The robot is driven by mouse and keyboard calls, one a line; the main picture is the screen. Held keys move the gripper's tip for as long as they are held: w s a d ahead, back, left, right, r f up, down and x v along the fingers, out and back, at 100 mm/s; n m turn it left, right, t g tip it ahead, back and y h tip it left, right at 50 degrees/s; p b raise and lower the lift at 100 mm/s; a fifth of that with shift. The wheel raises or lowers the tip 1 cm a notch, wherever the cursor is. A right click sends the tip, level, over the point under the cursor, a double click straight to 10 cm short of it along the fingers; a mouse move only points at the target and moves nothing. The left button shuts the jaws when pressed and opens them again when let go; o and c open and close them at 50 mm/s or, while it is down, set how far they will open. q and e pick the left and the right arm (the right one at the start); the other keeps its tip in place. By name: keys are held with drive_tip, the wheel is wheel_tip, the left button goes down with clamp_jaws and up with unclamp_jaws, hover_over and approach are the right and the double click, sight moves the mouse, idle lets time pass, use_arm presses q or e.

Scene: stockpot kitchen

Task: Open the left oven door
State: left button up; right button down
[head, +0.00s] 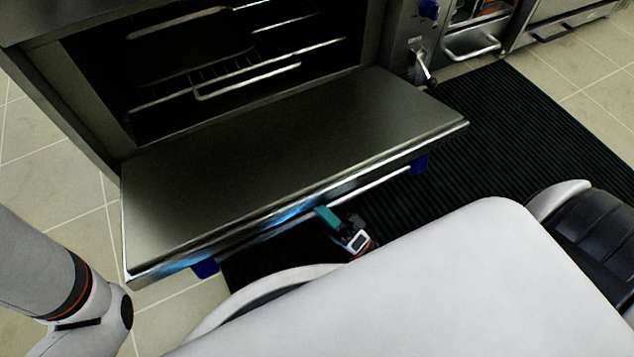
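The oven door (290,160) is lowered open, lying about level like a shelf in front of the dark oven cavity (230,60). Its bar handle (375,184) runs below the front edge between blue end mounts (205,267). One of my grippers (328,217), with a teal fingertip, is at the front edge near the middle of the handle. Its arm is hidden by my white body, so I cannot tell which arm it belongs to. I cannot tell whether it touches the handle or is open. My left arm shows at the lower left, with no gripper visible on that part.
Wire racks (245,80) are inside the oven. A black ribbed mat (530,130) covers the floor to the right. Tiled floor is clear on the left.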

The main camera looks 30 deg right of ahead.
drive_tip(key=shift+w+f+b, duration=0.1)
drive_tip(key=shift+f+b, duration=0.35)
drive_tip(key=shift+f, duration=0.6)
drive_tip(key=c, duration=1.2)
unclamp_jaws()
drive_tip(key=shift+p, duration=0.3)
drive_tip(key=s+d+p, duration=0.1)
drive_tip(key=s+d, duration=0.1)
drive_tip(key=s, duration=0.2)
drive_tip(key=s+d+p, duration=0.2)
drive_tip(key=s, duration=0.1)
drive_tip(key=s+d+p, duration=0.1)
drive_tip(key=s+d, duration=0.1)
drive_tip(key=s, duration=0.2)
drive_tip(key=shift+s+f+p, duration=0.35)
